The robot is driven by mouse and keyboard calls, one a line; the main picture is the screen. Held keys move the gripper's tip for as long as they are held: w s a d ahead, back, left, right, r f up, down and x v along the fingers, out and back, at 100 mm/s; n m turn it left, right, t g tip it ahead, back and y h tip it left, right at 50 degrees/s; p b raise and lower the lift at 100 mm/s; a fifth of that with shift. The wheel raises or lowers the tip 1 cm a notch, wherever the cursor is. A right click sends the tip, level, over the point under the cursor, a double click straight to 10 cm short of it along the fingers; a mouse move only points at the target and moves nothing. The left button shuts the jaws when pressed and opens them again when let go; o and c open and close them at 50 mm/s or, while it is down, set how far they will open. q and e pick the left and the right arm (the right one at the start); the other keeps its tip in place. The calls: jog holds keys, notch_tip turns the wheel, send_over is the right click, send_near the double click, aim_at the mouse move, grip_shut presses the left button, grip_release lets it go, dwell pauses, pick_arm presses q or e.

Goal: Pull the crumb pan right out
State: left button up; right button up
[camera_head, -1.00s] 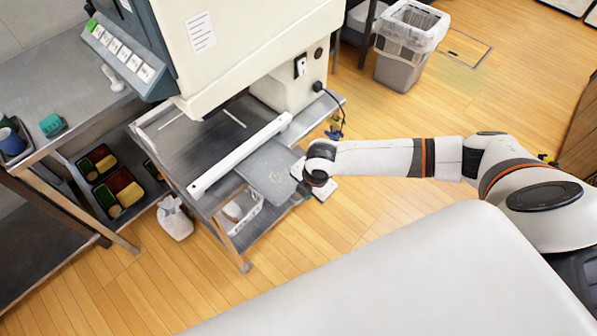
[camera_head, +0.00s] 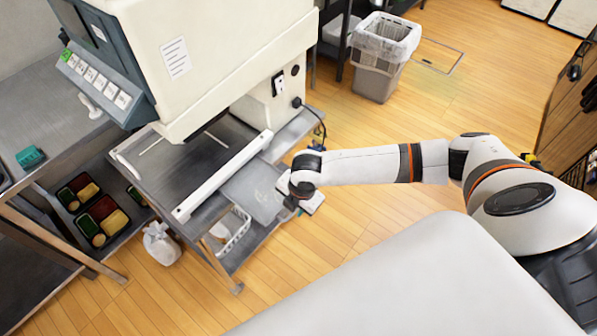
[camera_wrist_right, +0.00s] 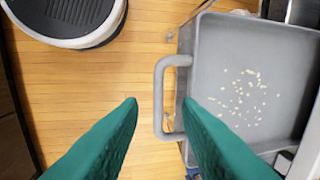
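The grey crumb pan (camera_head: 250,188) sticks out from under the white machine, past a long white bar. In the right wrist view the pan (camera_wrist_right: 225,60) is a shallow square tray with pale crumbs scattered in it. Its looped grey handle (camera_wrist_right: 159,95) points left. My right gripper (camera_head: 305,196) is at the pan's outer end. In the right wrist view its green fingers (camera_wrist_right: 160,102) are open, one on each side of the handle bar, with visible gaps. The pan's inner end is hidden. My left gripper is not in view.
The pan sits on a metal cart (camera_head: 188,170) under the machine (camera_head: 230,60). A white basket (camera_head: 237,228) is on the shelf below. A grey bin (camera_head: 378,75) stands behind on the wooden floor. Bento trays (camera_head: 104,218) and a white bag (camera_head: 162,243) are at left. Floor to the right is clear.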

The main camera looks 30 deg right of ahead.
notch_tip(320, 180, up, 10)
jog(key=s, duration=0.1)
jog(key=shift+s+d, duration=0.35)
jog(key=shift+f, duration=0.15)
